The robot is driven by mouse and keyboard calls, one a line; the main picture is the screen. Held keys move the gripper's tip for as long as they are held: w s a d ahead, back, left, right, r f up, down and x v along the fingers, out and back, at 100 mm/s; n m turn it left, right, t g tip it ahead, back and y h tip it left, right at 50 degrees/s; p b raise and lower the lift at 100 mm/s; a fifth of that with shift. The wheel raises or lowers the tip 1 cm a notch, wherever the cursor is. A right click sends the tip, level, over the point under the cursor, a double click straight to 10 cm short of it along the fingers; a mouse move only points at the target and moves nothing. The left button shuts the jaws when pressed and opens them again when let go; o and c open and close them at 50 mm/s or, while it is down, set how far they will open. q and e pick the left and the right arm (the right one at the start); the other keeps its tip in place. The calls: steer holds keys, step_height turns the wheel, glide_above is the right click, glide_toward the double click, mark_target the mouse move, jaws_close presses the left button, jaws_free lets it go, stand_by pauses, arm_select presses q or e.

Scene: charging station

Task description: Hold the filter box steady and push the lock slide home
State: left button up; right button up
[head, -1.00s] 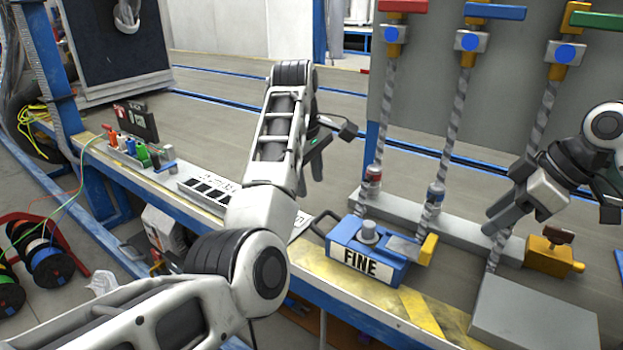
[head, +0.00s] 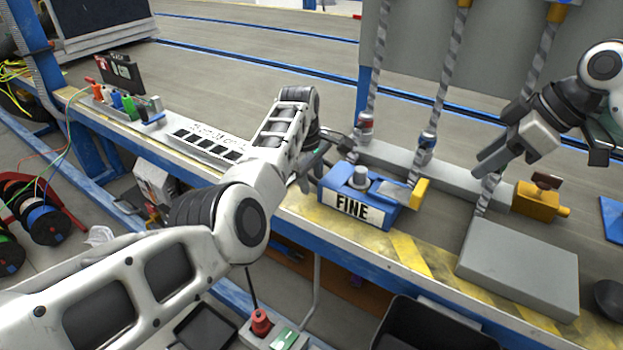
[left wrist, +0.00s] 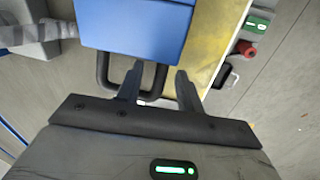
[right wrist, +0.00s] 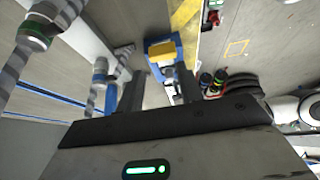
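The filter box (head: 345,211) is a blue box labelled FINE with a grey knob on top, standing on the yellow-striped bench edge. The lock slide, a grey plate with a yellow end (head: 419,193), sticks out at its right. My left gripper (head: 306,180) is at the box's left end. In the left wrist view its open fingers (left wrist: 158,82) are at the dark handle (left wrist: 103,72), one bar showing between them; I cannot tell whether they touch. My right gripper (head: 482,168) is open and empty, above and right of the slide. The slide's yellow end also shows between its fingers (right wrist: 160,88).
Striped hoses hang behind the box to a grey rail (head: 393,157). A yellow valve block (head: 536,200) and a grey slab (head: 520,268) stand to the right. A black bin (head: 428,330) is below the bench front.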

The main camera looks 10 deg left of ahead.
arm_select(q)
steer(key=shift+f, duration=0.5)
jaws_close()
arm_select(e)
steer(key=c, duration=0.5)
steer(key=shift+a+f, duration=0.1)
steer(key=shift+a, duration=0.05)
jaws_close()
steer(key=shift+w+a+f+m+t+h, duration=0.1)
steer(key=shift+w+a+f+m+h, duration=0.2)
steer(key=shift+a+f+m+h, duration=1.1)
steer(key=shift+w+a+f+m+t+h, duration=0.1)
steer(key=shift+w+a+f+m+h, duration=0.2)
steer(key=shift+f+m, duration=2.2)
steer(key=shift+w+a+f+m+t+h, duration=0.1)
steer(key=shift+w+a+f+m+h, duration=0.5)
steer(key=shift+f+m, duration=1.35)
